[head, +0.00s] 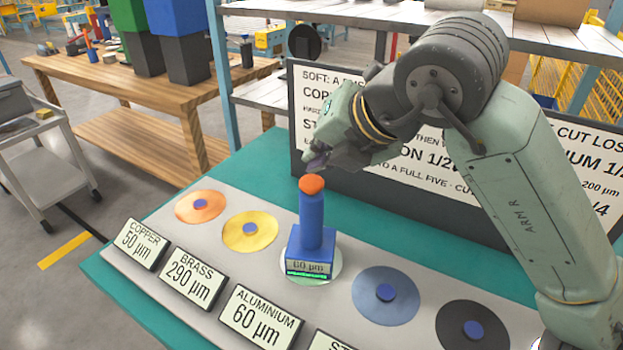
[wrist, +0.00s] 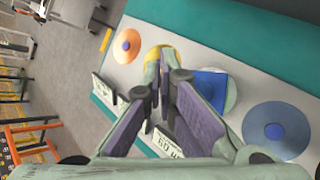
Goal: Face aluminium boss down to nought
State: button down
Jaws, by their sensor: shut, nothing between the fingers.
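The aluminium boss (head: 291,273) is a pale disc mostly covered by a blue facing tool (head: 311,222). The tool stands upright on it, with a square base, a round column and an orange top (head: 312,184). The readout on its base shows 60 µm, as does the ALUMINIUM plate (head: 261,315) in front. My gripper (head: 318,163) is shut and empty, just above the orange top in the head view; I cannot tell whether they touch. In the wrist view the shut fingers (wrist: 165,85) hide part of the scene beside the tool's blue base (wrist: 210,88).
On the same grey strip lie the copper disc (head: 182,208), brass disc (head: 236,240), a blue-grey disc (head: 365,302) and a dark disc (head: 450,325). Plates read COPPER 50 µm (head: 139,244) and BRASS 290 µm (head: 194,278). A text board (head: 420,205) stands behind, partly hidden by my arm.

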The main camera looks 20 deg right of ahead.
aim_at(317, 180)
jog(key=shift+f, duration=0.1)
dwell(0.7)
jog(key=shift+f+b, duration=0.35)
jog(key=shift+b, duration=0.35)
jog(key=shift+f+b, duration=0.75)
jog(key=shift+b, duration=0.05)
dwell(0.6)
jog(key=shift+r, duration=0.1)
jog(key=shift+r+p, duration=0.65)
jog(key=shift+r, duration=0.45)
jog(key=shift+r, duration=0.1)
jog(key=shift+r+p, duration=1.5)
jog(key=shift+r, duration=0.95)
jog(key=shift+f, duration=0.1)
